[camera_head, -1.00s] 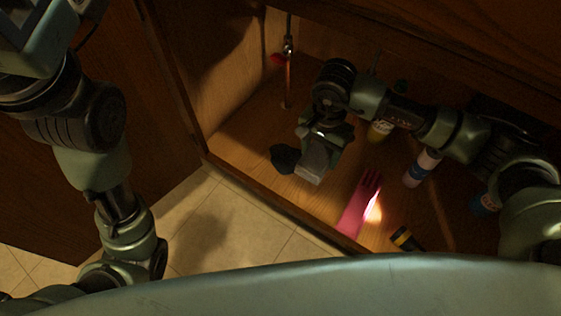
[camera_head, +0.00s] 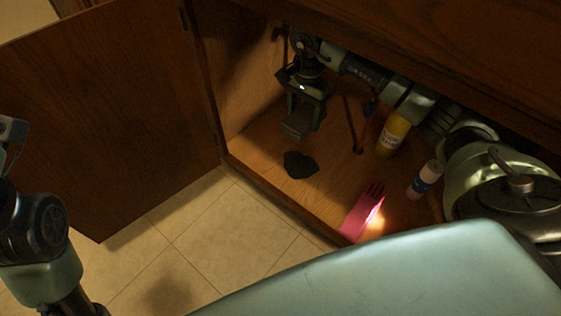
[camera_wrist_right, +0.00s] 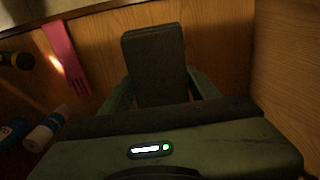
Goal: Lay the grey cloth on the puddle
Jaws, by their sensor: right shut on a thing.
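The grey cloth (camera_head: 298,127) looks like a folded, flat dark-grey block. My right gripper (camera_head: 304,108) is shut on it inside the cabinet. The cloth also shows in the right wrist view (camera_wrist_right: 153,58), between the two fingers. The puddle (camera_head: 300,165) is a dark, irregular patch on the cabinet floor near the front edge. In the head view the cloth appears just behind the puddle, apart from it; its exact height is hard to tell. I cannot make out the puddle in the right wrist view. My left gripper is not in view; only part of that arm shows.
A pink glove (camera_head: 362,212) lies to the right of the puddle, by a bright light spot. A yellow bottle (camera_head: 393,135) and a white-and-blue bottle (camera_head: 425,180) stand further right. A dark pipe (camera_head: 353,125) stands behind.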

